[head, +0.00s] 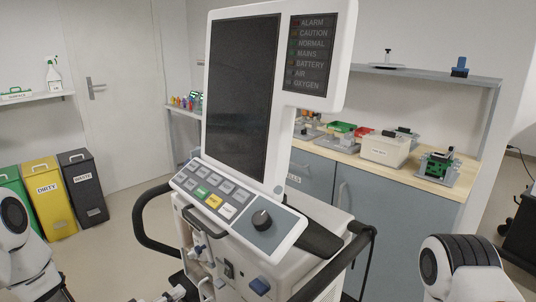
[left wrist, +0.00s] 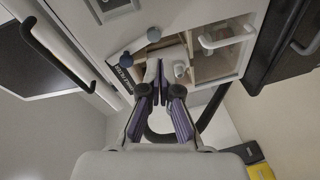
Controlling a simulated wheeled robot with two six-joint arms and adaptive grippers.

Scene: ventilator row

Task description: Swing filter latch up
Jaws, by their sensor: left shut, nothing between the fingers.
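The ventilator (head: 275,245) stands in front of me with its dark screen (head: 242,95) and control panel (head: 232,205). I cannot tell for sure which part is the filter latch. My left gripper (left wrist: 159,72) is shut and empty, its fingertips overlapping the pale fitting; contact is unclear. In the head view it shows at the bottom edge (head: 174,294). My right gripper is out of view.
Dark rails (head: 152,225) stick out at the ventilator's sides. Green, yellow (head: 50,196) and dark bins (head: 83,187) stand at the left. A counter (head: 400,171) with several devices is behind. Floor is open between bins and ventilator.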

